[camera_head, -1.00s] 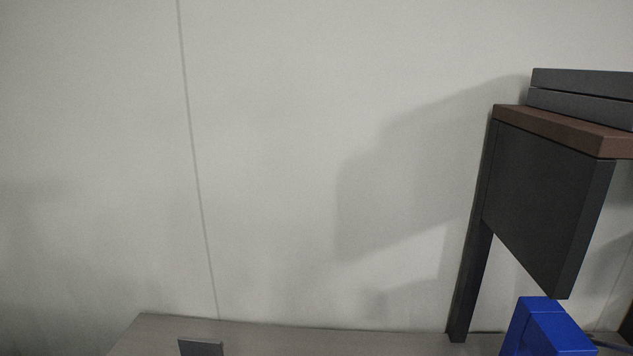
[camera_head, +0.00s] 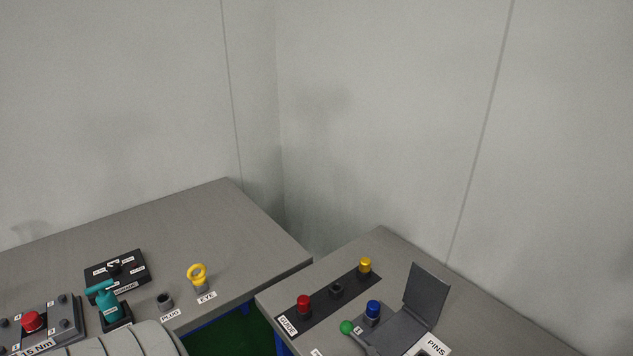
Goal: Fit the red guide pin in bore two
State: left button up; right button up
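A red-topped pin (camera_head: 303,303) stands upright at the near left end of a black strip (camera_head: 319,304) on the right table. The strip also carries an empty-looking dark socket (camera_head: 336,290) in its middle and a yellow-topped pin (camera_head: 365,265) at its far end. No bore marked two can be made out. Neither of my grippers is in view.
On the right table stand a blue-topped piece (camera_head: 373,308), a green ball knob (camera_head: 347,327) and a raised grey lid (camera_head: 427,293) by a PINS label. The left table (camera_head: 200,225) holds a teal tool (camera_head: 107,303), a yellow ring (camera_head: 197,273) and a red knob (camera_head: 32,321). A gap parts the tables.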

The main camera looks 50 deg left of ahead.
aim_at(303, 302)
jog(key=u, duration=1.55)
